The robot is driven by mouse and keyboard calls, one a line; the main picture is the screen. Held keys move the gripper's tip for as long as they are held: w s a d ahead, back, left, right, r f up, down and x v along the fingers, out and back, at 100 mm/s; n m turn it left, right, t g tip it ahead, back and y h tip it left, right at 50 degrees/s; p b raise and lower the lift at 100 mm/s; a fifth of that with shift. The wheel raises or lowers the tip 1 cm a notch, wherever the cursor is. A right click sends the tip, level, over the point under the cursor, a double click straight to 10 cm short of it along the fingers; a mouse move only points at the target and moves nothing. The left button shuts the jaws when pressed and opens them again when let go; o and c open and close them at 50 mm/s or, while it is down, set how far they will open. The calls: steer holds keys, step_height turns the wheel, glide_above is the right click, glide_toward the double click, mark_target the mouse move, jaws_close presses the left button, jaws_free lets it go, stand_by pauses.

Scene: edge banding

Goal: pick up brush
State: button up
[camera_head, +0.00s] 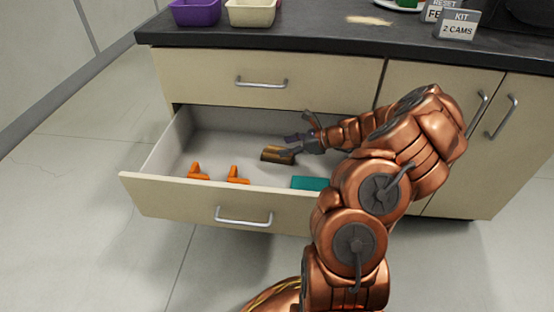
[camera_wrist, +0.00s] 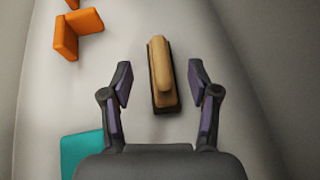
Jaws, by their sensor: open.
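The brush (camera_head: 278,155) lies on the floor of the open drawer, with a light wooden handle on a dark base. In the wrist view the brush (camera_wrist: 162,73) lies lengthwise ahead of my gripper, its near end between the two fingertips. My gripper (camera_head: 293,143) is inside the drawer, over the right end of the brush. In the wrist view the fingers (camera_wrist: 159,80) are spread on either side of the brush, with a gap on both sides. My gripper is empty.
The drawer (camera_head: 165,199) also holds two orange brackets (camera_head: 197,172) (camera_head: 237,175) and a teal block (camera_head: 309,183). The dark counter (camera_head: 310,33) above carries a purple bin (camera_head: 195,13), a cream bin (camera_head: 251,13) and a sign (camera_head: 458,24). The drawer's left part is mostly clear.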

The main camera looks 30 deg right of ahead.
mark_target(271, 151)
steer(key=shift+b+x, duration=1.2)
steer(key=shift+x, duration=2.2)
steer(key=shift+r, duration=0.15)
steer(key=shift+c, duration=0.4)
jaws_close()
